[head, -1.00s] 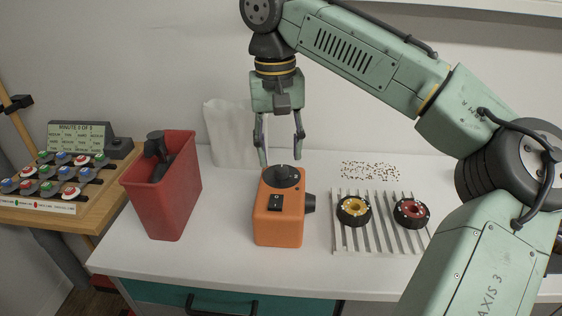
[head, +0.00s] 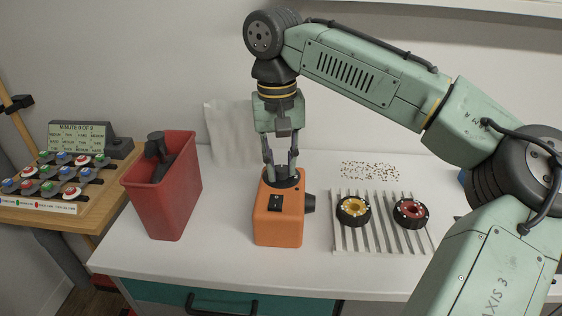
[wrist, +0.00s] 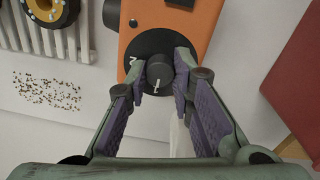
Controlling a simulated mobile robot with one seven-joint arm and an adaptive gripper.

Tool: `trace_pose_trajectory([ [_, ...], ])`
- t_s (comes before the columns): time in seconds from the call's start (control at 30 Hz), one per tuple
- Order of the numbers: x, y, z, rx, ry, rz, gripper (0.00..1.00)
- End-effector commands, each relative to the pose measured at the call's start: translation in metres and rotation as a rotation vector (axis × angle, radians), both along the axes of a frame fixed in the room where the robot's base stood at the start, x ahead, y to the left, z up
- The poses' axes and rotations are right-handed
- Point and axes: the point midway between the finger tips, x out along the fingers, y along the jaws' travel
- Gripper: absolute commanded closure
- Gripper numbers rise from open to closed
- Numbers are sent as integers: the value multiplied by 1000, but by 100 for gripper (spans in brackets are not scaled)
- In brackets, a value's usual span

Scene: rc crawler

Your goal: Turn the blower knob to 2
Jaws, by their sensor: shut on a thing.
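The blower (head: 278,226) is an orange box standing on the white bench, with a black dial plate on top. My gripper (head: 281,174) points straight down over it, its fingertips at the dial. In the wrist view the dark round blower knob (wrist: 159,68) sits between the purple-padded fingers of my gripper (wrist: 159,80), which are shut on its sides. A white pointer line shows on the knob toward the bottom of the picture.
A red bin (head: 163,200) holding a dark object stands left of the blower. A ribbed rack (head: 383,243) with two wheels, one yellow-centred (head: 353,211) and one red-centred (head: 411,213), lies to the right. Small screws (head: 370,170) lie behind it. A crumpled white bag (head: 232,135) stands behind.

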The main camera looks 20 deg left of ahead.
Motion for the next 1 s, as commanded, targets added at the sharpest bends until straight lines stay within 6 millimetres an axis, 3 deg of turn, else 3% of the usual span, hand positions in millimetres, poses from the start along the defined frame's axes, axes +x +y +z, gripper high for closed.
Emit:
trace_pose_trajectory([
  [0.23,0,1,0,2,1,1,100],
  [0.63,-1,1,1,3,3,-38,100],
  [1.0,-1,2,2,3,6,-293,100],
])
